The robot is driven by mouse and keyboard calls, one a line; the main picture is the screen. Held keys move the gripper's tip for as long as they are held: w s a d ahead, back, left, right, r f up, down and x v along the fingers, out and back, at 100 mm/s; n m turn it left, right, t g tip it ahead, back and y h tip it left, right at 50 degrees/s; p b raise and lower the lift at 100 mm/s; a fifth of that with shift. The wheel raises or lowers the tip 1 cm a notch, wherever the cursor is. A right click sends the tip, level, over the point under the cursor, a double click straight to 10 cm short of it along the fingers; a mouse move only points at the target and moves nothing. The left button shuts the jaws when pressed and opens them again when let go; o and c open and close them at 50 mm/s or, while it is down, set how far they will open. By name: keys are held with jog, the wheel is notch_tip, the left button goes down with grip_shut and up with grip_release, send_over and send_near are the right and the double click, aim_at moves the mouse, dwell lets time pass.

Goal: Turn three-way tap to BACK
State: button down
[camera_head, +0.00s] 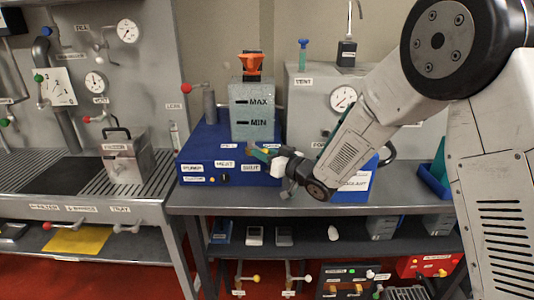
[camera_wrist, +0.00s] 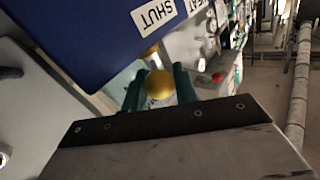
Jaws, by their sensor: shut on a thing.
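A yellow ball knob (camera_wrist: 160,85) sits between the two green fingertips of my gripper (camera_wrist: 158,88) in the wrist view. My gripper is shut on this knob. In the head view, my gripper (camera_head: 262,154) reaches in from the right to the front of the blue box (camera_head: 205,150), beside the label SHUT. A small yellow-orange part (camera_head: 250,148) shows at its fingertips. The blue box also fills the upper left of the wrist view (camera_wrist: 80,35). The tap body is mostly hidden, and no BACK mark can be read.
A grey tank (camera_head: 252,112) marked MAX and MIN stands on the blue box. A red-ended lever (camera_head: 187,86) is at its left. A gauge (camera_head: 343,98) is behind my arm. The bench (camera_head: 225,200) has a shelf of small items below.

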jog(key=c, duration=1.1)
grip_release()
jog(key=shift+s+a, duration=0.1)
jog(key=shift+a, duration=0.05)
jog(key=shift+s+d, duration=0.1)
jog(key=shift+d, duration=0.2)
jog(key=v, duration=0.7)
jog(key=shift+s, duration=0.15)
